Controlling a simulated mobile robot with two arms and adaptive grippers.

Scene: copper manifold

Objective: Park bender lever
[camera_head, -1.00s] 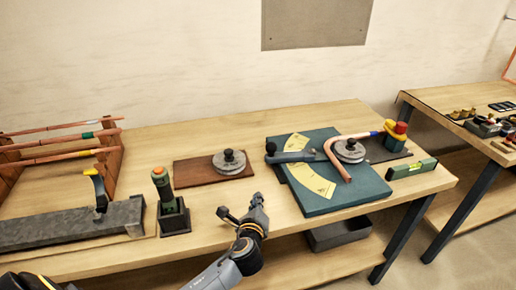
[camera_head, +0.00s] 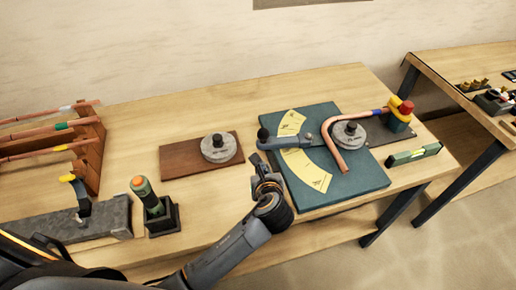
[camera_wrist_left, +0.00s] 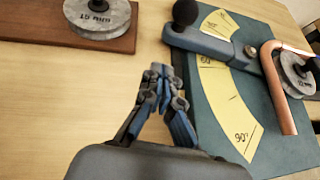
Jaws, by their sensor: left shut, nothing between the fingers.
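The bender lever (camera_head: 290,142) is a grey-blue bar with a dark ball knob at its left end. It lies across the teal bender plate (camera_head: 345,186) over the yellow angle scale (camera_head: 302,163). A bent copper pipe (camera_head: 334,142) curves around the grey former disc (camera_head: 349,133). In the left wrist view the lever (camera_wrist_left: 210,43) lies ahead and to the right, with its knob (camera_wrist_left: 186,12) near the top. My left gripper (camera_head: 262,167) is shut and empty, just left of the plate and nearer than the knob, apart from it. My right gripper is not in view.
A spare 15 mm disc (camera_head: 219,147) sits on a brown board behind my left gripper. A green-handled tool (camera_head: 148,196) stands in a dark holder, left. A copper pipe rack (camera_head: 85,150) is at far left. A spirit level (camera_head: 414,155) lies right. Bare tabletop surrounds the gripper's left.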

